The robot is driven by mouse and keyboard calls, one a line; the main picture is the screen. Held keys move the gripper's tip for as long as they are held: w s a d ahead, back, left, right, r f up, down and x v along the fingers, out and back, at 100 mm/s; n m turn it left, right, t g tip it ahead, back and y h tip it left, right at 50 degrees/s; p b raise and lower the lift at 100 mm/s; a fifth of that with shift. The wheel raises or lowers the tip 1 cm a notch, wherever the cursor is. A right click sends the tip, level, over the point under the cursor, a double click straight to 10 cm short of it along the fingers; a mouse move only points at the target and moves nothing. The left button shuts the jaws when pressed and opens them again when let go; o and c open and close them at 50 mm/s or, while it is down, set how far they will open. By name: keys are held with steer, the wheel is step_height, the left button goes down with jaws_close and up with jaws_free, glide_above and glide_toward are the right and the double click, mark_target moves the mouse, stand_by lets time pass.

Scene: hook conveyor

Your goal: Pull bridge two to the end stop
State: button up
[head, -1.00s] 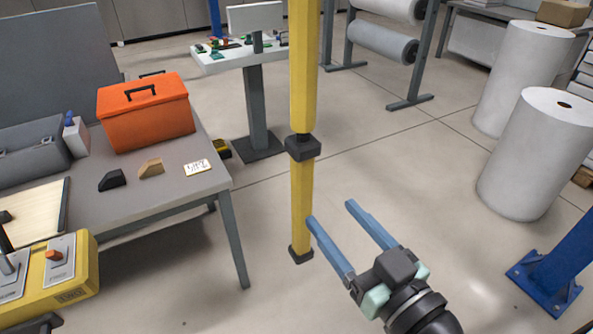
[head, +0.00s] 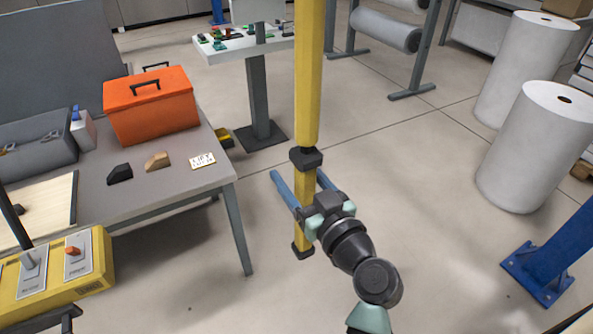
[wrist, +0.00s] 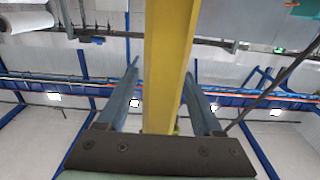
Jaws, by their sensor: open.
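A long yellow hanging bar (head: 308,80) comes down from above the picture, with a black collar (head: 306,158) partway and a black foot just off the floor. My gripper (head: 297,174) is open, its two blue fingers on either side of the bar's lower section, below the collar. In the wrist view, looking up, the yellow bar (wrist: 168,65) stands between the two fingers (wrist: 161,85), with gaps showing on both sides. Overhead blue beams and rails (wrist: 60,80) show there. I cannot tell which is bridge two, and I see no end stop.
A grey table (head: 190,195) at the left holds an orange toolbox (head: 150,105) and small blocks. A yellow control box (head: 60,270) is at lower left. White rolls (head: 535,150) and a blue post (head: 560,250) stand right. Floor between is clear.

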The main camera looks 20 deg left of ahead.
jaws_close()
stand_by(0.3)
stand_by(1.1)
